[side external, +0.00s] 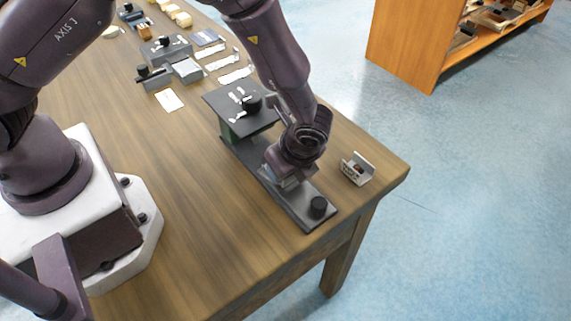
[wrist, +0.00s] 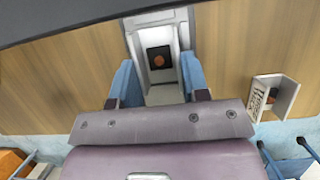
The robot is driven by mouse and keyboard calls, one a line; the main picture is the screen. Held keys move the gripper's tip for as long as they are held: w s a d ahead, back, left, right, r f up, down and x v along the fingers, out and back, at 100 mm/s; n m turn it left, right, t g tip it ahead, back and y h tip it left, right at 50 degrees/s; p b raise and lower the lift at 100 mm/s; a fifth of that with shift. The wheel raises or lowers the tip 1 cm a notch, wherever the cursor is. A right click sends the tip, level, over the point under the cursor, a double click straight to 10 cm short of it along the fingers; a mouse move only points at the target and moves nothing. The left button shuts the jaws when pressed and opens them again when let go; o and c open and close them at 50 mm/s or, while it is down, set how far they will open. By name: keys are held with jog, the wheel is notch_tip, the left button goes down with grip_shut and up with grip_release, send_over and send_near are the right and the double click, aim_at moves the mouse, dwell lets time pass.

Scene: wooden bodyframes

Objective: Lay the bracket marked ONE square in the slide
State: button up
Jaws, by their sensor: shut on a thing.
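My gripper (wrist: 161,82) has its two blue fingers on either side of a pale grey bracket (wrist: 158,30) and is shut on it. This bracket has raised side walls and a dark square with an orange-brown spot; I can read no mark on it. In the side view my gripper (side external: 286,180) is over the long dark slide base (side external: 300,212), and the wrist hides most of the held bracket. I cannot tell whether it touches the slide. A second pale bracket (side external: 357,168) stands apart on the table to the right; its printed side shows in the wrist view (wrist: 262,98), unreadable.
Small grey fixtures (side external: 168,50) and white strips lie farther back. The wooden table (side external: 180,190) is clear left of the slide.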

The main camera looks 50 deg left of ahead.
jog(key=shift+f, duration=0.15)
jog(key=o, duration=1)
jog(key=v, duration=1.2)
jog(key=s+a+r+n+h, duration=0.1)
jog(key=a+r+n, duration=0.35)
jog(key=r, duration=0.45)
jog(key=s+a+r+n+t+h, duration=0.3)
jog(key=s+a+r+n+t, duration=0.2)
jog(key=s+a+r+n, duration=0.6)
jog(key=s+r+n, duration=0.1)
jog(key=s+n, duration=0.1)
jog(key=s, duration=0.1)
jog(key=shift+s+a+t, duration=0.2)
jog(key=shift+a+t, duration=0.1)
jog(key=shift+a, duration=0.05)
